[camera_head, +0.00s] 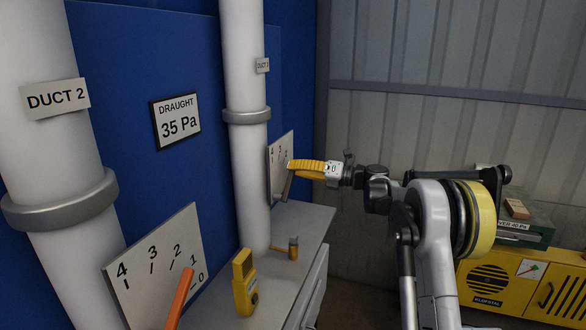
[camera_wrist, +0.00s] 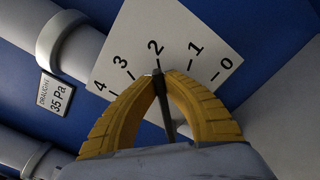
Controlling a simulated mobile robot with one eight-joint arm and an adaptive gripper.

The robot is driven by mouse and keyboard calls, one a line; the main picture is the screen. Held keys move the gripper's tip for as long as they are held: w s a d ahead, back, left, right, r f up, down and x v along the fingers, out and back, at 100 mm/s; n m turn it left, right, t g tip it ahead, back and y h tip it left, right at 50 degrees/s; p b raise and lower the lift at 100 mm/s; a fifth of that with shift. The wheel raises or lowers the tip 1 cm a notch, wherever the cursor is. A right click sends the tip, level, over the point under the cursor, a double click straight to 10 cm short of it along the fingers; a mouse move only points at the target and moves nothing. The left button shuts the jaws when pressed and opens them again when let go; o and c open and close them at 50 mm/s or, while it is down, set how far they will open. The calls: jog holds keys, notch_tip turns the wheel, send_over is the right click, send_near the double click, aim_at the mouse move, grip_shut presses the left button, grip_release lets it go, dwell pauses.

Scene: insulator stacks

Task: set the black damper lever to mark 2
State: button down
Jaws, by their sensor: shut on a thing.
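The black damper lever (camera_wrist: 164,106) is in front of a white plate (camera_wrist: 190,35) marked 0 to 4, and its upper end is at mark 2 in the wrist view. My gripper (camera_wrist: 160,80) has its yellow fingers shut on the lever's upper end. In the head view my gripper (camera_head: 290,165) reaches left to the lever (camera_head: 287,187) at the far plate (camera_head: 274,160), on the farther duct (camera_head: 247,180). The fingers cover part of the plate's numbers there.
A nearer plate (camera_head: 150,270) carries an orange lever (camera_head: 180,297) by the Duct 2 pipe (camera_head: 60,150). A yellow meter (camera_head: 244,280) and a small wooden-handled tool (camera_head: 293,248) are on the grey bench (camera_head: 300,220). A draught sign (camera_head: 177,120) reads 35 Pa.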

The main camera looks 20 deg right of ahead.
dwell(0.3)
jog(key=c, duration=1.5)
grip_release()
jog(key=shift+w, duration=0.1)
jog(key=shift+d, duration=0.1)
jog(key=v, duration=1.2)
